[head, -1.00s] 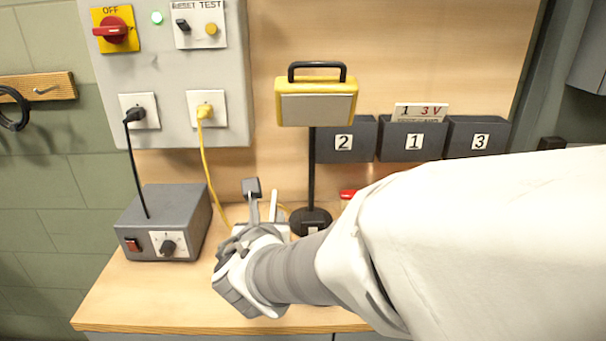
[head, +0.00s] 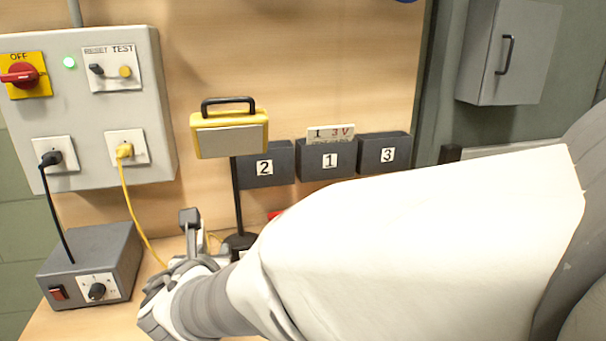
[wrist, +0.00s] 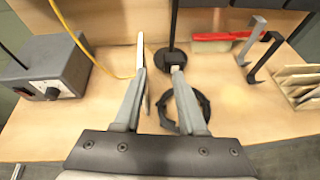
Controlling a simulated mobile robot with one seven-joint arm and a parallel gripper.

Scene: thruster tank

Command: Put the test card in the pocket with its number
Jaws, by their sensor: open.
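The test card (head: 331,133), white with "1 3 V" on it, stands in the middle pocket (head: 329,160), which is marked 1. The card's upper part shows above the pocket's rim. Pocket 2 (head: 265,168) is to its left and pocket 3 (head: 386,154) to its right. My gripper (wrist: 161,75) is open and low over the bench in the wrist view, with nothing between its fingers. In the head view it is at lower left, well away from the pockets, partly hidden by my arm.
A yellow lamp (head: 229,135) stands on the bench before the wall. A grey box with a dial (head: 92,262) is at left. In the wrist view, a black ring (wrist: 184,112), a red-handled brush (wrist: 222,40), hooked tools (wrist: 262,58) and a slotted rack (wrist: 296,85) lie right.

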